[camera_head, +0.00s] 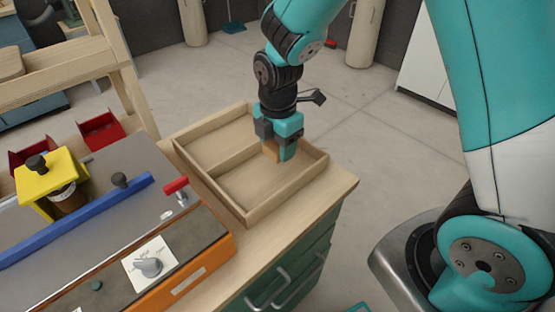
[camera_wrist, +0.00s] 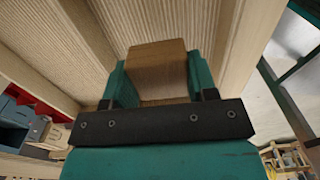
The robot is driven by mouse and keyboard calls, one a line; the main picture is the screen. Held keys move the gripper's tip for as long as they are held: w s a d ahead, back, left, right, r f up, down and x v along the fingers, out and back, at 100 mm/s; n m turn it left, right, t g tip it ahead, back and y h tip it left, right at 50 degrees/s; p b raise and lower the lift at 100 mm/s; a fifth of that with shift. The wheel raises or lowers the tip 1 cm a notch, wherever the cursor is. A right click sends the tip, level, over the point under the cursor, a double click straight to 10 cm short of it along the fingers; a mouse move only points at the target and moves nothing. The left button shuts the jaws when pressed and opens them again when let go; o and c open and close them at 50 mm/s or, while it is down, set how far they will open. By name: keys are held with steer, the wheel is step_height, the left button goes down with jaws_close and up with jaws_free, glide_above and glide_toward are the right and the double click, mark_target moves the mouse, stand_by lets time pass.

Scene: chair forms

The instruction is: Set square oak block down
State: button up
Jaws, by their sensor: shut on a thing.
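The square oak block (camera_wrist: 158,72) is between the two teal fingers of my gripper (camera_wrist: 155,85) in the wrist view. In the head view a small part of the oak block (camera_head: 270,149) shows beside the fingers of my gripper (camera_head: 281,150). My gripper is shut on it, pointing down into the near right part of a shallow wooden tray (camera_head: 238,217) with a divider. I cannot tell whether the block touches the tray floor.
The tray sits on a wooden-topped cabinet (camera_head: 345,186) with green drawers. Left of it stands a grey machine with an orange front (camera_head: 185,272), a red-handled lever (camera_head: 176,185) and a yellow block (camera_head: 50,176). Red bins (camera_head: 100,131) lie behind. The tray's far compartment looks empty.

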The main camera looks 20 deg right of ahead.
mark_target(278, 168)
steer(key=shift+f, duration=2.25)
steer(key=shift+f, duration=0.2)
steer(key=o, duration=0.9)
steer(key=shift+r, duration=0.1)
step_height(278, 168, up, 12)
steer(key=shift+f, duration=0.1)
steer(key=s+a+r+m+y, duration=0.1)
steer(key=s+a+r+m, duration=0.1)
steer(key=s+m, duration=0.3)
steer(key=s+a+r+m+y, duration=0.1)
steer(key=s+r+m, duration=0.3)
steer(key=s, duration=0.3)
steer(key=s+a+r+m+y, duration=0.2)
steer(key=s+r+m, duration=0.1)
steer(key=s+m, duration=0.2)
steer(key=shift+s+a+r+m, duration=0.15)
steer(key=shift+s+r, duration=0.05)
steer(key=shift+s, duration=0.35)
steer(key=shift+s+a+r+m, duration=0.15)
steer(key=shift+s+r, duration=0.05)
steer(key=shift+s, duration=0.3)
